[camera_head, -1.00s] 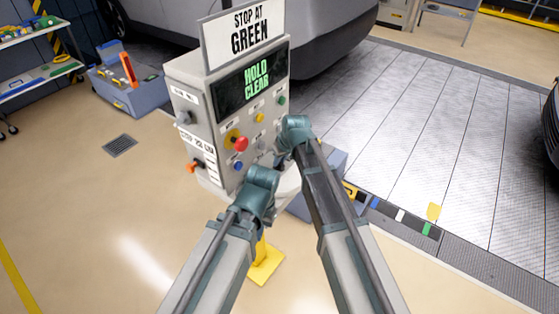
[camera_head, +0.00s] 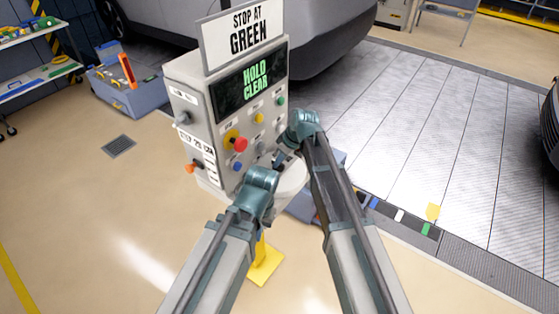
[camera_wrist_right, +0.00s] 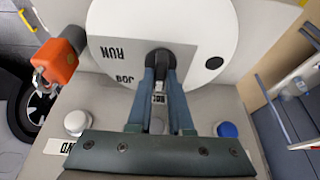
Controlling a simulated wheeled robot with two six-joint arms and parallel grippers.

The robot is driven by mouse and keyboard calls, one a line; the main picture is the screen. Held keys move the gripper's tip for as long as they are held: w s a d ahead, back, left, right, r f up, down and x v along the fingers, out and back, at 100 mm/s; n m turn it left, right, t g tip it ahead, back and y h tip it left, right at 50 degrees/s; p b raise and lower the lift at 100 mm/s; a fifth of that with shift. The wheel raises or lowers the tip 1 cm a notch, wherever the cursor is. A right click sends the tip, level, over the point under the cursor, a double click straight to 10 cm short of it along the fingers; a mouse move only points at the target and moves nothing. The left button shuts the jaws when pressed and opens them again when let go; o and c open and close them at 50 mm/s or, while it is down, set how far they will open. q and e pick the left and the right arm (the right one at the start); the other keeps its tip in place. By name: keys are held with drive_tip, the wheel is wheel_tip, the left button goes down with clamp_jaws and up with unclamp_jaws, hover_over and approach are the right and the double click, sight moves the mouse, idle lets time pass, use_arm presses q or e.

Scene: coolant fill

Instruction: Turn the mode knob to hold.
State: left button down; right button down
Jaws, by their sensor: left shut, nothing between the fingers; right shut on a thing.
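The mode knob (camera_wrist_right: 160,62) is dark and sits at the middle of a round white plate (camera_wrist_right: 210,18) in the right wrist view. The plate carries the labels RUN and JOG, a dark dot at right, and another label partly covered between my fingers. My right gripper (camera_wrist_right: 160,75) is shut on the knob, its fingers on either side of it. In the head view my right gripper (camera_head: 282,158) is at the right of the control box front (camera_head: 225,150). My left gripper (camera_head: 268,200) is lower, beside the box, shut and mostly hidden by its own wrist.
The display (camera_head: 252,82) reads HOLD CLEAR under a STOP AT GREEN sign (camera_head: 247,32). A red button (camera_head: 240,144), a yellow one (camera_head: 259,118), a green one (camera_head: 280,101) and a blue one (camera_head: 238,167) are on the front. A vehicle (camera_head: 335,35) stands behind.

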drive_tip(key=c, duration=0.8)
unclamp_jaws()
drive_tip(key=shift+r, duration=0.15)
drive_tip(key=p+v, duration=1.2)
drive_tip(key=v, duration=0.1)
drive_tip(key=shift+s+d+r+p, duration=0.1)
drive_tip(key=shift+r+p, duration=0.15)
drive_tip(key=shift+p, duration=0.1)
